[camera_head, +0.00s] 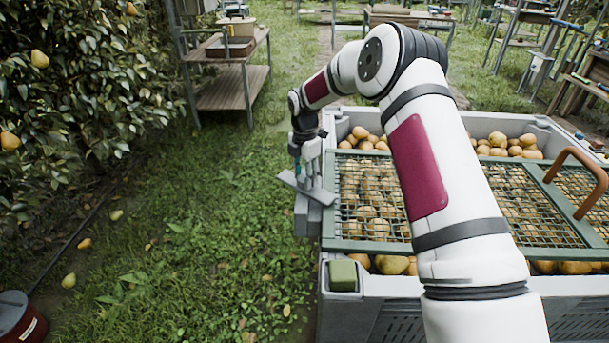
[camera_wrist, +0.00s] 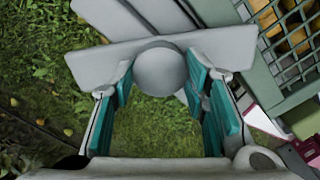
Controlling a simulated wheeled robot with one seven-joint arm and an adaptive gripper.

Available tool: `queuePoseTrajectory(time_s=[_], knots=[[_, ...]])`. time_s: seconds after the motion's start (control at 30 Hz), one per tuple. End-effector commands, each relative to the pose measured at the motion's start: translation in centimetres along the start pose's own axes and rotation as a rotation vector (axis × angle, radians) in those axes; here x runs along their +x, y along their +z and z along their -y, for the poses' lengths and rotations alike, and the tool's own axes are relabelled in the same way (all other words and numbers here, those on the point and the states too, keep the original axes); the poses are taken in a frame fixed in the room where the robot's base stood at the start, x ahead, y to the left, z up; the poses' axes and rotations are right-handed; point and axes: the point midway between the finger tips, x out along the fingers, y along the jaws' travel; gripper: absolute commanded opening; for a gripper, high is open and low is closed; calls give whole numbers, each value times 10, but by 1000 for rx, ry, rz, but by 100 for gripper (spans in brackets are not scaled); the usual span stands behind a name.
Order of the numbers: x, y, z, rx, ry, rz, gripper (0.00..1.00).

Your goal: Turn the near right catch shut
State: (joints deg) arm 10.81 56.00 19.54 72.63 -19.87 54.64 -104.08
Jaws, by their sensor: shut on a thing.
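The catch is a flat grey bar (camera_head: 325,193) with a round knob (camera_wrist: 160,70) at its middle, at the left side of the pear bin. My gripper (camera_head: 311,176) comes down on it from above. In the wrist view, the teal-padded fingers of my gripper (camera_wrist: 160,84) stand on both sides of the knob. The bar lies across the picture, tilted slightly, over a grey bracket (camera_wrist: 145,18). In the head view, a grey block (camera_head: 307,216) is under the bar. The green mesh lid (camera_head: 375,246) lies over the pears, beside the catch.
The grey bin (camera_head: 345,312) holds many pears and has a green block (camera_head: 342,275) on its near corner. A brown handle (camera_head: 577,180) rises from the lid. Grass to the left is open, with fallen pears, a red bucket (camera_head: 18,322) and a pear tree (camera_head: 80,90).

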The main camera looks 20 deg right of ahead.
Motion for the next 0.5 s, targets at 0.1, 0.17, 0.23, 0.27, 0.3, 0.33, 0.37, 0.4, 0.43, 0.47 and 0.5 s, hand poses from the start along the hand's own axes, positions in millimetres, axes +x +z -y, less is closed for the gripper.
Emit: queuePoseTrajectory(time_s=[0.1, 0.17, 0.23, 0.27, 0.3, 0.33, 0.37, 0.4, 0.43, 0.47, 0.5], knots=[[0, 0, 0, -111, 1, -1, 0], [0, 0, 0, -166, 1, -1, 0], [0, 1, 0, -231, 1, 0, 0], [0, 1, 0, -259, 1, 0, 0], [0, 1, 0, -294, 2, -1, 0], [0, 1, 0, -319, 1, 0, 0], [0, 0, 0, -344, 1, 0, 0], [0, 0, 0, -377, 2, 0, 0], [0, 0, 0, -401, 2, 0, 0], [0, 0, 0, -422, 1, 0, 0], [0, 0, 1, -450, 1, 0, 0]])
